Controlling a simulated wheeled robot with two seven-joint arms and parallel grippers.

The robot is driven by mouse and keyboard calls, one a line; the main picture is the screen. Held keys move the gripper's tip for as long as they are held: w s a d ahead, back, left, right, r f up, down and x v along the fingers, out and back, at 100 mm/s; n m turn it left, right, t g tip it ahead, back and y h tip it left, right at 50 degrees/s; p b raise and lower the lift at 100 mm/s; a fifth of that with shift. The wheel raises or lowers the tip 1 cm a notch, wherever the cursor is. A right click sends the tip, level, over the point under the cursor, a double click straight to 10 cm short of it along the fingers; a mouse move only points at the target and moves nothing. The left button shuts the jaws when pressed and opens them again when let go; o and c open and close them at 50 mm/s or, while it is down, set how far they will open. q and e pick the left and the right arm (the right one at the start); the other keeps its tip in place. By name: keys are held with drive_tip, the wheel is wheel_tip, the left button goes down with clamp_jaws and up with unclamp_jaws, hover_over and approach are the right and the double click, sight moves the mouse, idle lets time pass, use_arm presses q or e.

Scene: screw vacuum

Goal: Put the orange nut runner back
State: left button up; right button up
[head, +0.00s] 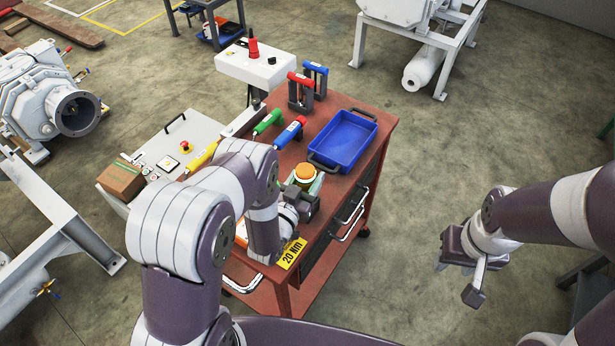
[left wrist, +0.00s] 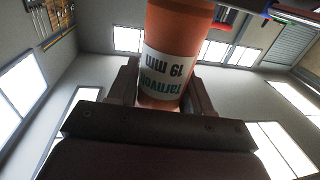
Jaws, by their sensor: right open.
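The orange nut runner (head: 306,172) stands roughly upright above the near part of the red cart (head: 345,195). The tool's lower end is hidden. My right gripper (head: 472,272) is open and empty over the floor, right of the cart.
Green (head: 267,122), blue (head: 290,133) and yellow (head: 201,157) tools lie along the cart's left side. A blue tray (head: 343,140) and red (head: 300,92) and blue (head: 315,77) stands are farther back. A yellow "20 Nm" sign (head: 291,254) is at the front.

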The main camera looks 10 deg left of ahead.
use_arm(q)
drive_tip(key=o, duration=0.3)
drive_tip(key=shift+f, duration=0.1)
drive_tip(key=shift+s+a+r+p, duration=0.15)
drive_tip(key=shift+s+r+p, duration=0.35)
drive_tip(key=shift+r+p, duration=0.35)
drive_tip(key=p+v, duration=0.1)
drive_tip(key=v, duration=1)
drive_tip(key=shift+f, duration=0.2)
